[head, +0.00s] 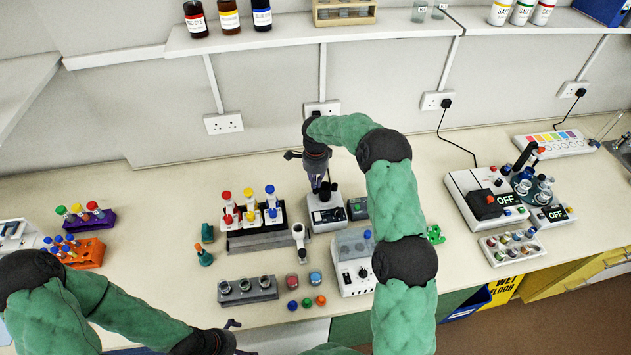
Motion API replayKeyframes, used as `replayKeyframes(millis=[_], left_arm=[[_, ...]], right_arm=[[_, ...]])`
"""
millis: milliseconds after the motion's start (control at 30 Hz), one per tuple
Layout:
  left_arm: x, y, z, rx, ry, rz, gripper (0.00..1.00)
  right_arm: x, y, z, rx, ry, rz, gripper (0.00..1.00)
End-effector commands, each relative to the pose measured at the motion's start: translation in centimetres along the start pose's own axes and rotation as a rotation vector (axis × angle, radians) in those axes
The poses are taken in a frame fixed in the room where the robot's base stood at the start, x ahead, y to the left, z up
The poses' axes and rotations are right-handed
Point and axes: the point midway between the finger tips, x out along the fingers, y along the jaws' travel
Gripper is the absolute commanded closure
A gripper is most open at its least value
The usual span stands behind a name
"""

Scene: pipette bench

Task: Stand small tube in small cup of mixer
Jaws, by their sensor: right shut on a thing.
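The mixer (326,219) is a small white and dark box with black cups on top, in the middle of the bench. My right gripper (317,186) points down just above it and is shut on the small tube. The tube is mostly hidden by the fingers and too small to make out. I cannot tell whether its lower end is in the small cup or above it. My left gripper (234,326) is at the bottom edge, away from the mixer, with only part of its fingers showing.
A white device with a clear lid (355,246) is in front. A grey rack (247,290) holds several jars. Bench at left centre (155,220) is clear.

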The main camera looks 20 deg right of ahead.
Motion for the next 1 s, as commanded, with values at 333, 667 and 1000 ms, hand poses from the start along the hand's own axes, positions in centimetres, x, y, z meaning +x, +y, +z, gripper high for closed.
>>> replayKeyframes(millis=[333,667,1000], left_arm=[[0.83,-0.29,-0.03,0.0,0.0,0.0,0.0],[0.88,-0.31,-0.03,0.0,0.0,0.0,0.0],[0.88,-0.31,-0.03,0.0,0.0,0.0,0.0]], right_arm=[[0.76,-0.01,0.0,0.0,0.0,0.0,0.97],[0.78,-0.01,0.0,0.0,0.0,0.0,0.97],[0.81,0.01,-0.01,0.0,0.0,0.001,0.62]])
